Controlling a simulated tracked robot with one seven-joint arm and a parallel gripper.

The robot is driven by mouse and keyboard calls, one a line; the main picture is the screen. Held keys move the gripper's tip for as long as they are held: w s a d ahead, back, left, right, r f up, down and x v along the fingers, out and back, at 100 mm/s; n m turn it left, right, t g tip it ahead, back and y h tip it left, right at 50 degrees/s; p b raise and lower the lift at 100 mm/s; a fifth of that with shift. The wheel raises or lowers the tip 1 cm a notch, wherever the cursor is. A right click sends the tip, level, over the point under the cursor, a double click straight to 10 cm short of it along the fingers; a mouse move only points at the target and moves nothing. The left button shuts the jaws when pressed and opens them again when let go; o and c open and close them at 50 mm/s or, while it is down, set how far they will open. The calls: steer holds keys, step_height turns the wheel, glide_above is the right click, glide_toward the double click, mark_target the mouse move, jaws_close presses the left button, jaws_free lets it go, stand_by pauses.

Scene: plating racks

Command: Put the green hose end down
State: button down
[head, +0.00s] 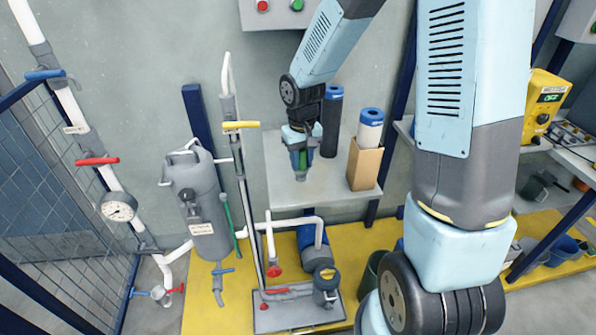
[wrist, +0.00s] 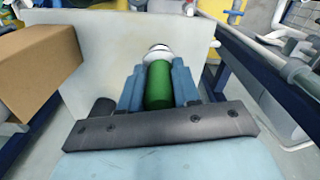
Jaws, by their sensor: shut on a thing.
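My gripper (head: 301,160) is shut on the green hose end (wrist: 158,86), with one blue finger on each side of it in the wrist view. The hose end has a green body and a pale round tip. In the head view my gripper hangs in front of and over a grey shelf (head: 290,190), and only a little green (head: 303,158) shows between the fingers. The shelf also fills the middle of the wrist view (wrist: 105,70). I cannot tell how high the hose end is above the shelf.
A cardboard box (head: 365,164) with a blue-and-white roll (head: 370,128) stands at the shelf's right side. A dark cylinder with a blue top (head: 331,122) stands at its back. A grey tank (head: 196,190) and pipes are to the left. The shelf's front left is clear.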

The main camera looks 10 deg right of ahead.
steer(key=shift+w+d+f, duration=0.1)
steer(key=shift+w+f, duration=0.35)
steer(key=shift+f, duration=0.6)
steer(key=shift+w+f, duration=0.5)
steer(key=shift+f, duration=0.6)
steer(key=shift+w+d+f, duration=0.1)
steer(key=shift+w+f, duration=0.35)
steer(key=shift+f, duration=0.6)
steer(key=c, duration=0.8)
jaws_free()
steer(key=shift+f, duration=0.1)
